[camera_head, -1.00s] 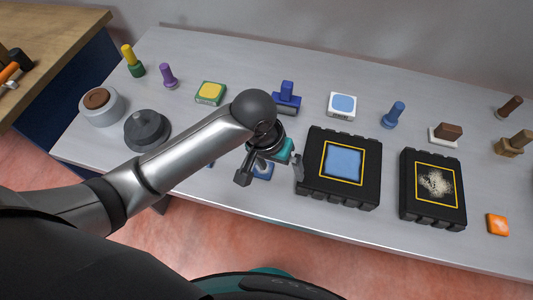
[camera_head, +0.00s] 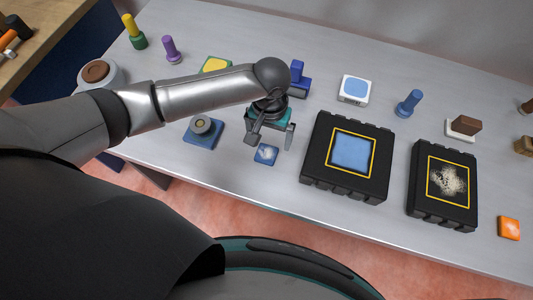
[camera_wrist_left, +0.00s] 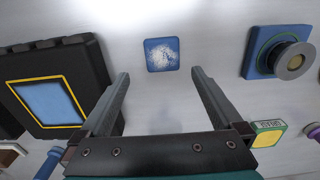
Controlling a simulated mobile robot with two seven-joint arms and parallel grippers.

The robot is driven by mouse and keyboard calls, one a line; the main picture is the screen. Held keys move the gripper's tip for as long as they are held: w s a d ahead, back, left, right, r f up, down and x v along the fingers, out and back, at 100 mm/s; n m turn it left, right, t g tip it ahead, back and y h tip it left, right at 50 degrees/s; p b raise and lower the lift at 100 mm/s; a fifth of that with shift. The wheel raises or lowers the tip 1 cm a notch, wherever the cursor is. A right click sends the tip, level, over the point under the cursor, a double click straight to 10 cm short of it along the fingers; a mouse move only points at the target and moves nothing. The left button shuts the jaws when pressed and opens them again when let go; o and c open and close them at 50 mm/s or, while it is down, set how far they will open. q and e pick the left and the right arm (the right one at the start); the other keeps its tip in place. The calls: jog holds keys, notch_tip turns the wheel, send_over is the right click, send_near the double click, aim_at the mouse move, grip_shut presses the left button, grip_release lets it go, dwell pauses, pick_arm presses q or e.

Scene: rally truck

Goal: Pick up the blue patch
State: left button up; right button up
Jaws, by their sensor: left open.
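The blue patch (camera_head: 266,154) is a small blue square with a whitish worn mark on top. It lies flat on the grey table near its front edge. My left gripper (camera_head: 271,137) is open and empty above and beside it, fingers pointing down. In the left wrist view, the patch (camera_wrist_left: 162,54) is centred between and beyond the two open fingertips (camera_wrist_left: 160,76), clear of both. My right gripper is not in view.
A black block with a yellow-framed blue panel (camera_head: 351,152) stands right of the patch. Another black block (camera_head: 444,207) has a speckled panel. A blue base with a round knob (camera_head: 203,131) stands to the left. An orange square (camera_head: 508,228) lies far right.

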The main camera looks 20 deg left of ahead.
aim_at(266, 153)
pick_arm(q)
jog(key=f, duration=0.2)
jog(key=f+b, duration=0.1)
jog(key=f, duration=0.3)
jog(key=shift+s+a, duration=0.25)
jog(key=shift+s, duration=0.1)
jog(key=shift+r, duration=0.1)
jog(key=c, duration=1.4)
jog(key=shift+r, duration=0.1)
